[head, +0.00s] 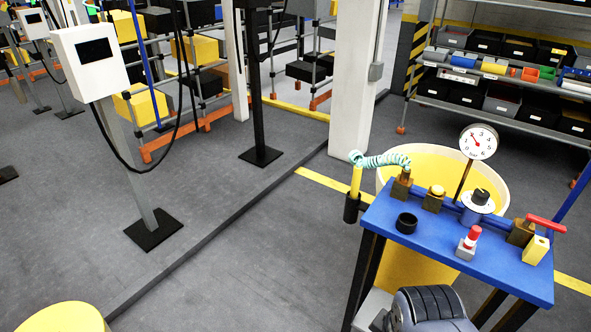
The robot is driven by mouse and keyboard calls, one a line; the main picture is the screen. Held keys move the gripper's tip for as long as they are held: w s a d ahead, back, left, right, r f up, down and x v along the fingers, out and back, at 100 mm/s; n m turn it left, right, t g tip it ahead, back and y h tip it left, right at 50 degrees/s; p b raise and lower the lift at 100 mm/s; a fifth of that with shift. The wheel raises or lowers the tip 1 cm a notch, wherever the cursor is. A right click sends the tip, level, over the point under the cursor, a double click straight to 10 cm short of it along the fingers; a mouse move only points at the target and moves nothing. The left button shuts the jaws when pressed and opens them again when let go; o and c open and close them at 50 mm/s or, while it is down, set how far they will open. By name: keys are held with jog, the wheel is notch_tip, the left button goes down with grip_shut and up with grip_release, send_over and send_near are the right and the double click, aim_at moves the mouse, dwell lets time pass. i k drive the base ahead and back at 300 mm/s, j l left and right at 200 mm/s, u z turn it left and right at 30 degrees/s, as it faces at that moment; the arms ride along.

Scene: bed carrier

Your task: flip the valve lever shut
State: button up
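The valve lever (545,223) is a red handle at the right end of the blue pipe line on a blue-topped stand (410,247). It sits on a brass-coloured valve body (520,233) and points to the right, roughly along the pipe with a slight slant. A round white pressure gauge (478,141) with a red needle rises behind the line. My gripper's fingers are not in view. A dark ribbed part at the bottom edge looks like my own arm, in front of the stand and apart from the lever.
A yellow block (536,250) stands close below the lever. A red-topped white piece (469,242) and a black ring (406,223) sit on the stand's top. A large yellow bin (440,165) stands behind. Open floor (245,240) lies to the left.

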aim_at(530, 218)
jog(key=i+l, duration=0.1)
jog(key=z, duration=1.55)
jog(key=i+j, duration=0.05)
